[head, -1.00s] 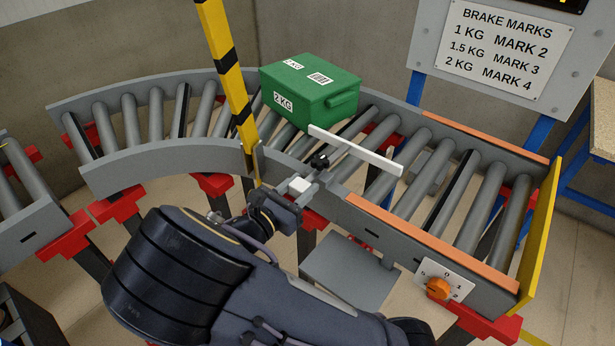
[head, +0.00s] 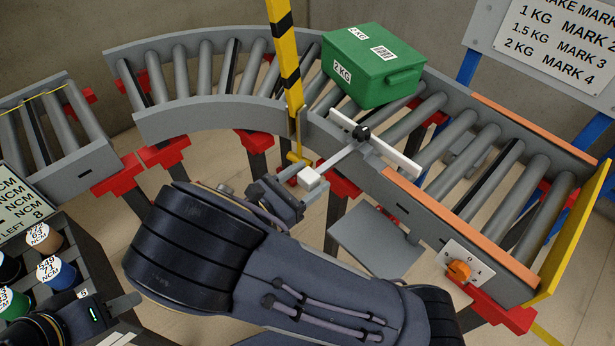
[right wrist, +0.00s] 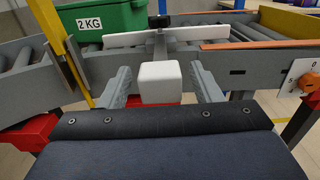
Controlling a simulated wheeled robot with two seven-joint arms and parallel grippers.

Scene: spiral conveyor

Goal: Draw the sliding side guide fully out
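The side guide is a white bar (head: 402,164) along the near rail of the conveyor, close to a black knob (head: 361,132). A grey rod runs from it to a white block handle (head: 309,178) outside the rail. The bar (right wrist: 125,40) and handle (right wrist: 160,82) also show in the right wrist view. My right gripper (head: 292,190) is at the handle. In the right wrist view its fingers (right wrist: 160,72) stand on either side of the block, with narrow gaps showing. My left gripper (head: 128,319) is at the lower left, fingers apart and empty, partly cut off.
A green 2 KG box (head: 372,68) sits on the rollers behind the guide. A yellow-black post (head: 284,60) stands left of it. An orange dial (head: 458,272) is on the near rail. A rack with labelled cylinders (head: 62,272) is at the lower left.

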